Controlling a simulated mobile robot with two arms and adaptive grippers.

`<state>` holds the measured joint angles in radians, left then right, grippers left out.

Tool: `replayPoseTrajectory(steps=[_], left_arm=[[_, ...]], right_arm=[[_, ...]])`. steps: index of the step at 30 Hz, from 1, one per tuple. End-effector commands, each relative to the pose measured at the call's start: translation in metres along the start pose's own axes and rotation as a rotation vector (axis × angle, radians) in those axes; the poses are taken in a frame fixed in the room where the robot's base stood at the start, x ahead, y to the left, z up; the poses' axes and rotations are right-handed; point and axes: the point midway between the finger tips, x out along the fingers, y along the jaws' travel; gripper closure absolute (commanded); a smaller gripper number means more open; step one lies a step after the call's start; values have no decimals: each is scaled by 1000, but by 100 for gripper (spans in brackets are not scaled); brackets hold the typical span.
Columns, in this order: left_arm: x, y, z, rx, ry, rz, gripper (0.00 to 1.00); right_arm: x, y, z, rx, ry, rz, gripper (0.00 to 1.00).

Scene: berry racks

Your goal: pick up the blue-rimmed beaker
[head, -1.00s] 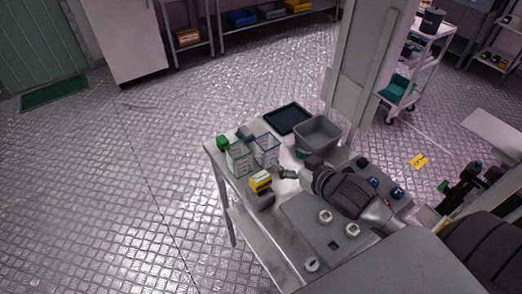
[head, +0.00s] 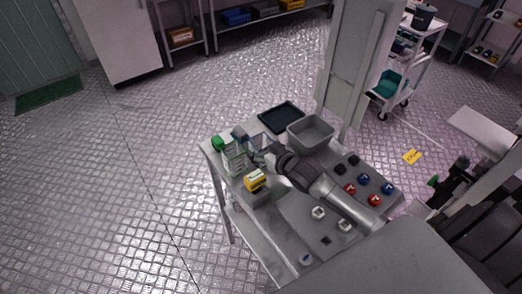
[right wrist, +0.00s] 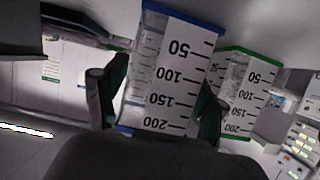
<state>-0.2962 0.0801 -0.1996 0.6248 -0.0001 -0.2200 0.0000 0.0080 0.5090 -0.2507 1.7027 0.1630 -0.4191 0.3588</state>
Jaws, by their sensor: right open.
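The blue-rimmed beaker (head: 262,139) stands on the cart, clear-walled and partly hidden by my right gripper (head: 256,156). In the right wrist view the beaker (right wrist: 172,75) fills the middle, with its scale upside down in the picture. My right gripper (right wrist: 157,103) is open, with one green-padded finger on each side of the beaker. I cannot tell whether the pads touch it. A green-rimmed beaker (head: 234,158) stands close beside it; it also shows behind the right finger (right wrist: 243,92). My left gripper is not identifiable.
A grey bin (head: 310,133) and a dark tray (head: 281,116) lie behind. A small green item (head: 217,143) is at the left corner. Several red and blue knobs (head: 363,180) stand right of my arm.

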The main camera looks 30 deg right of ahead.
Motion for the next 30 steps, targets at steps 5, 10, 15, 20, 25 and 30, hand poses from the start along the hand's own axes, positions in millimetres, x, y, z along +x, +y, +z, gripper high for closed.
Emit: replayPoseTrajectory(steps=[5, 10, 15, 20, 25, 30], left_arm=[[0, 0, 2, 0, -3, 0, 61], [0, 1, 6, 0, -9, 1, 61], [0, 1, 7, 0, -11, 2, 61], [0, 1, 7, 0, -11, 2, 61], [2, 1, 7, 1, -11, 2, 61], [8, 2, 7, 1, -10, 2, 61]], right_arm=[[0, 0, 1, 0, -1, 0, 29], [0, 0, 1, 0, -1, 0, 56], [0, 0, 0, 0, 0, 0, 72], [0, 0, 0, 0, 0, 0, 72], [-3, 0, -8, 0, 1, -1, 72], [-12, 0, -30, -2, 4, 0, 72]])
